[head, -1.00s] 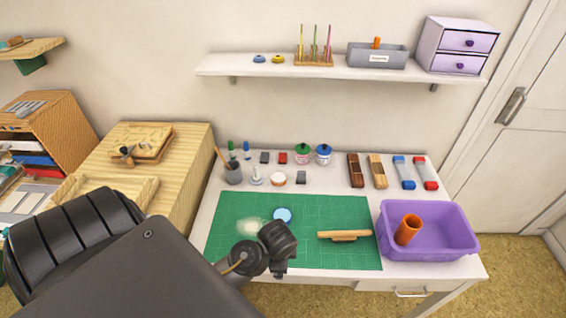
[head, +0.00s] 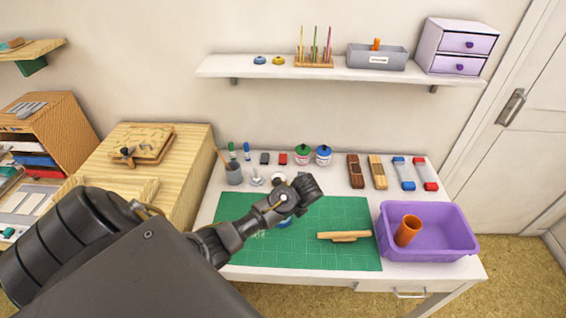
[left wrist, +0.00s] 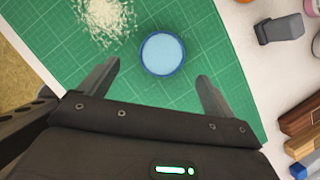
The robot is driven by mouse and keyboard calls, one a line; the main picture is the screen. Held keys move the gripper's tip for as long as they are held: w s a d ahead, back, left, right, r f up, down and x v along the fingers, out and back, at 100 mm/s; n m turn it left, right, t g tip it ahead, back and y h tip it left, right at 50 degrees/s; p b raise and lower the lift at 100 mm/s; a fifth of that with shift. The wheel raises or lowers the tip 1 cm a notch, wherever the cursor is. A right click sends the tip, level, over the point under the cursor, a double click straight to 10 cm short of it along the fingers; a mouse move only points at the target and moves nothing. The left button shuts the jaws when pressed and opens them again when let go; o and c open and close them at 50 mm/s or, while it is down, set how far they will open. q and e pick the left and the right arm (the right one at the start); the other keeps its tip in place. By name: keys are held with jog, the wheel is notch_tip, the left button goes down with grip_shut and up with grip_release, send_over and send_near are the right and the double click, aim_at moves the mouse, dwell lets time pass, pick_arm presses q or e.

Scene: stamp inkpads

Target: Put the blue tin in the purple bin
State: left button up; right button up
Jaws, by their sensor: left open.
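The blue tin (left wrist: 162,54) is round and low, with a pale blue top and a darker blue rim. It lies flat on the green cutting mat (head: 335,215). In the head view my arm hides most of it, and only a bit of blue (head: 285,224) shows. My left gripper (left wrist: 158,70) is open and empty, its fingers spread on either side of the tin's near edge in the wrist view. I see no contact. The purple bin (head: 446,243) stands at the table's right end with an orange cylinder (head: 407,231) in it. My right gripper is out of view.
A wooden handled tool (head: 344,236) lies on the mat between the tin and the bin. A pale crumbly pile (left wrist: 105,20) is beside the tin. Jars, stamps and blocks line the table's back. A shelf (head: 340,68) hangs above.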

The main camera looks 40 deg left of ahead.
pick_arm(q)
jog(key=shift+w+p+x, duration=0.1)
jog(key=shift+p+x, duration=0.2)
jog(key=shift+x, duration=1.35)
jog(key=shift+w+p+x, duration=0.15)
jog(key=shift+p+x, duration=0.1)
jog(key=shift+x, duration=1.45)
jog(key=c, duration=1.3)
notch_tip(320, 180, up, 10)
jog(key=shift+w+r+b, duration=0.1)
jog(key=shift+w+b, duration=0.05)
jog(key=shift+b, duration=0.25)
jog(key=shift+c, duration=0.2)
